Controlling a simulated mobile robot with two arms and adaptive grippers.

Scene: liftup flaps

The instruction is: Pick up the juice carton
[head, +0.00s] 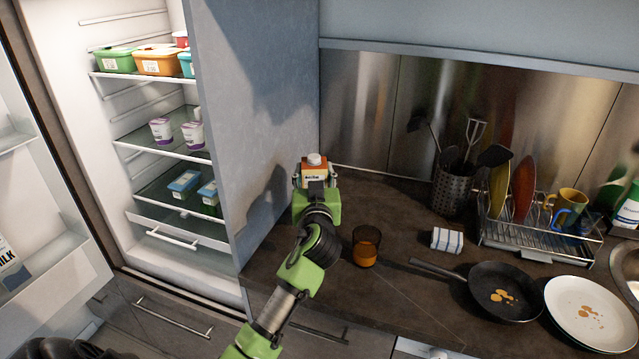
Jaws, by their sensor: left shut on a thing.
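The juice carton (314,172) is small, orange and white with a white cap. It shows in the head view above the left end of the dark counter, next to the fridge's side wall. My left gripper (315,186) is shut on the carton, with its fingers at the carton's sides. The carton looks upright; its lower part is hidden behind the gripper, so I cannot tell whether it touches the counter. My right gripper is not in view.
A glass of orange drink (365,246) stands right of my left arm. The open fridge (160,215) stands at left.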

